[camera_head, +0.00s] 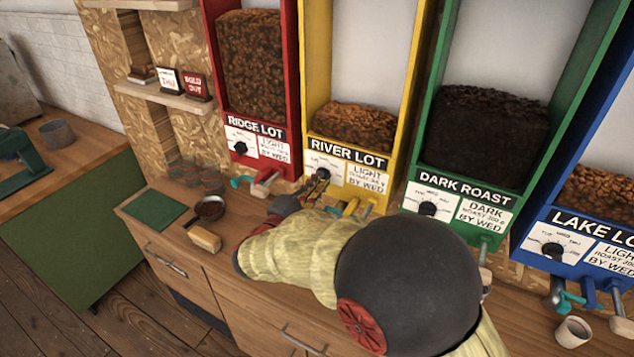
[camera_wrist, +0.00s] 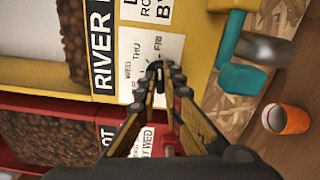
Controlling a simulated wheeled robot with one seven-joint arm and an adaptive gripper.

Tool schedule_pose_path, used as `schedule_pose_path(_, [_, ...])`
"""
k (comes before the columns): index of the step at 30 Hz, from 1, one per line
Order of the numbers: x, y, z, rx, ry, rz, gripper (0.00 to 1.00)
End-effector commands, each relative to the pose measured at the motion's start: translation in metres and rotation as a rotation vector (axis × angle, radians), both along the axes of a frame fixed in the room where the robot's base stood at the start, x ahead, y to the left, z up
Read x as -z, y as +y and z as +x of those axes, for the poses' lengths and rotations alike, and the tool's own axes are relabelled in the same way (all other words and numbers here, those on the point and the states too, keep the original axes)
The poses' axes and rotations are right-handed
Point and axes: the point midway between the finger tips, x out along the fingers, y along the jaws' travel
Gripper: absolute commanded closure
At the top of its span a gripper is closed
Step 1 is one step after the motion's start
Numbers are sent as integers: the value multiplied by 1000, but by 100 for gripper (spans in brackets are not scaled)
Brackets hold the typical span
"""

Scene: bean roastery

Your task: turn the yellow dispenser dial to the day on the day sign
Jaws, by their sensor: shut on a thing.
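The yellow dispenser (camera_head: 389,120), labelled RIVER LOT, stands between the red and green ones. Its white dial plate (camera_wrist: 170,48) shows WED, THU and FRI in the wrist view. My gripper (camera_head: 318,182) reaches its front, and in the wrist view my gripper (camera_wrist: 158,72) is shut on the dial (camera_wrist: 153,70). The fingers cover most of the dial, so I cannot tell where its pointer stands. The day sign (camera_head: 168,81) is a small white card on the left shelf and appears to read THU.
Black dials sit on the red (camera_head: 240,147), green (camera_head: 428,208) and blue (camera_head: 551,250) dispensers. A teal handle (camera_wrist: 240,78) and an orange cup (camera_wrist: 287,119) are right of my gripper in the wrist view. A dark pan (camera_head: 209,208) and green mat (camera_head: 155,211) lie on the counter.

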Motion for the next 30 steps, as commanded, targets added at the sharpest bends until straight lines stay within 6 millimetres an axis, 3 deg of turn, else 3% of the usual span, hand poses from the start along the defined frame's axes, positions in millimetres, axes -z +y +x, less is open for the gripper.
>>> schedule_pose_path(17, [0, 0, 0, 0, 22, -31, 100])
schedule_pose_path(30, [-1, 0, 0, 0, 188, -278, 100])
